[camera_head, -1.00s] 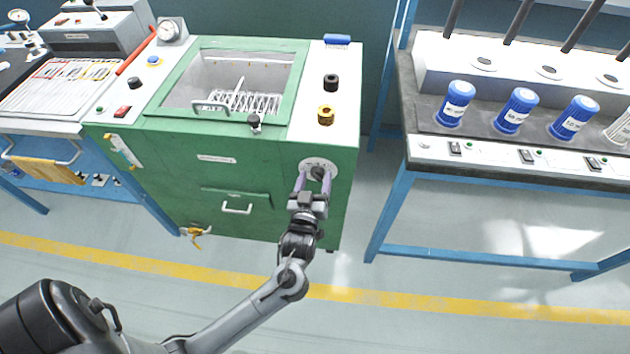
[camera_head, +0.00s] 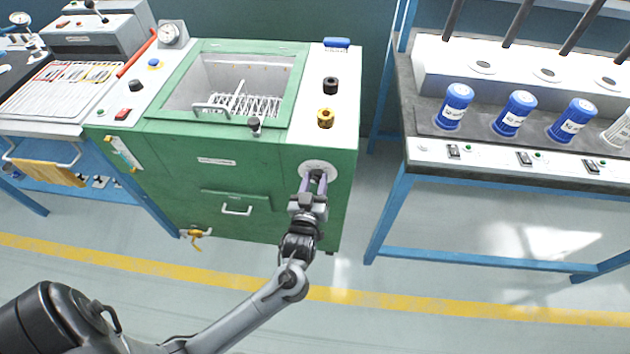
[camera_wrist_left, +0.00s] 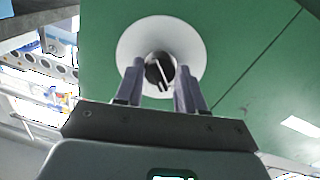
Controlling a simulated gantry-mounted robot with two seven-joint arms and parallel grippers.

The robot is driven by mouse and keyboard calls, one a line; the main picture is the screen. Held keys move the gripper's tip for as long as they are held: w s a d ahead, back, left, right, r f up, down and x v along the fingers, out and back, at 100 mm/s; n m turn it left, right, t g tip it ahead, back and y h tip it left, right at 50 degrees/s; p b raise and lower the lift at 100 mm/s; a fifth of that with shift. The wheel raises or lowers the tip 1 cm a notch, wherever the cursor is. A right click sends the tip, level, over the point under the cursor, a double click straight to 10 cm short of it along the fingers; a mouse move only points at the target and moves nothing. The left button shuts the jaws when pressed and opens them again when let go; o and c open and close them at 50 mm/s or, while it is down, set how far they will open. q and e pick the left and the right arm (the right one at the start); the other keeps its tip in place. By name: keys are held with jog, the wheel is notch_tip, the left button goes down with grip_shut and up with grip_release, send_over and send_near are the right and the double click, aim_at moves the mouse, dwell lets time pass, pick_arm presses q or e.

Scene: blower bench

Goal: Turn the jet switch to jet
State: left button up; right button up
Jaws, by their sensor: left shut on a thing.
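The jet switch is a dark round knob (camera_wrist_left: 160,72) with a white pointer line, on a white round plate (camera_head: 319,168) on the front of the green machine (camera_head: 170,170). In the wrist view the plate (camera_wrist_left: 130,45) surrounds the knob, and the pointer line looks slightly tilted from upright. My left gripper (camera_head: 314,182) reaches the plate from the front. Its two purple-grey fingers sit on either side of the knob and are shut on it. In the head view the fingers mostly hide the knob. My right gripper is not in view.
The machine top holds a black knob (camera_head: 330,86), a yellow knob (camera_head: 325,118) and an open basin (camera_head: 235,85). A blue-framed bench (camera_head: 395,215) with blue bottles (camera_head: 514,113) stands to the right. The floor in front of the machine is clear.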

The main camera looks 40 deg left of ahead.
pick_arm(q)
jog(key=m+p, duration=0.2)
jog(key=p, duration=0.1)
jog(key=m+p, duration=0.2)
jog(key=p, duration=0.2)
jog(key=m+p, duration=0.2)
jog(key=p, duration=0.1)
jog(key=shift+d+r+g+p, duration=0.1)
jog(key=shift+r+g+p, duration=0.2)
jog(key=shift+p, duration=0.05)
jog(key=shift+f+m+p, duration=0.15)
jog(key=shift+m+p, duration=0.75)
jog(key=shift+p, duration=0.15)
jog(key=shift+f+m, duration=0.1)
jog(key=shift+m, duration=0.2)
jog(key=o, duration=1)
jog(key=shift+o, duration=0.2)
